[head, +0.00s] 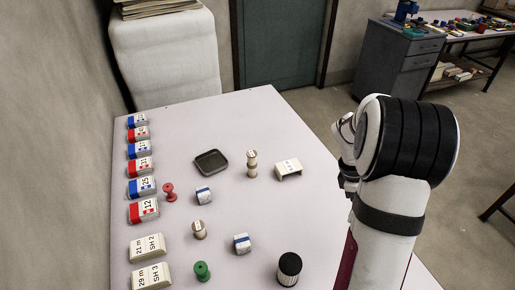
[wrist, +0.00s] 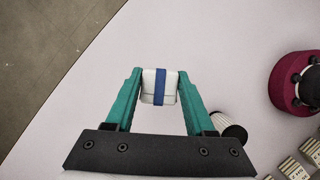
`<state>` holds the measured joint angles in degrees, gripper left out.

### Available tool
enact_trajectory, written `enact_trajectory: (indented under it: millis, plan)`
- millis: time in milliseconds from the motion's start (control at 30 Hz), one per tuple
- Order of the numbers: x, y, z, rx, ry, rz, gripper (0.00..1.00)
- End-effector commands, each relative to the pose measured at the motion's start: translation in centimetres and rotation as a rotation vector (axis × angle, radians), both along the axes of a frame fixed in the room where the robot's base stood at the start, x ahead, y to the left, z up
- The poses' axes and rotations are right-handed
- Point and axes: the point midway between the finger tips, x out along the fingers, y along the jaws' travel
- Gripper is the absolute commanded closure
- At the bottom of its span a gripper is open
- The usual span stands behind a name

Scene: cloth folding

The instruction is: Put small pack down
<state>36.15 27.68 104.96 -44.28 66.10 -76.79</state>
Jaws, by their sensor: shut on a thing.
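My gripper (wrist: 158,88) has two teal fingers shut on a small white pack (wrist: 147,86) with a blue band. The pack sits between the fingertips in the wrist view, with pale tabletop behind it. I cannot tell whether it touches the table or how high it is. In the head view my arm hides the fingers and the held pack. Two similar white packs with blue marks stand on the table (head: 310,220): one near the middle (head: 204,195), one nearer the front (head: 242,243).
Several red and blue labelled boxes (head: 142,188) line the left edge. A dark tray (head: 211,162), wooden spools (head: 252,164), a white block (head: 289,169), a red spool (head: 169,192), a green spool (head: 202,271) and a black-topped cylinder (head: 289,268) stand about. The table's far end is clear.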

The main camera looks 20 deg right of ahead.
Motion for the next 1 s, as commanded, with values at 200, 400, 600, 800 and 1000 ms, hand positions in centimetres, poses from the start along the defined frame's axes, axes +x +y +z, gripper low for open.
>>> enact_trajectory:
  millis: [200,400,600,800,1000]
  plan:
    - [7.3,-0.4,0.3,0.001,0.0,-0.727,1.0]
    - [12.3,0.4,0.7,0.0,0.002,-1.279,1.0]
    - [17.0,2.1,0.9,0.003,0.004,-1.795,1.0]
    - [20.5,3.8,1.2,0.003,0.004,-2.177,1.0]
    - [24.7,6.7,1.4,0.003,0.003,-2.634,1.0]
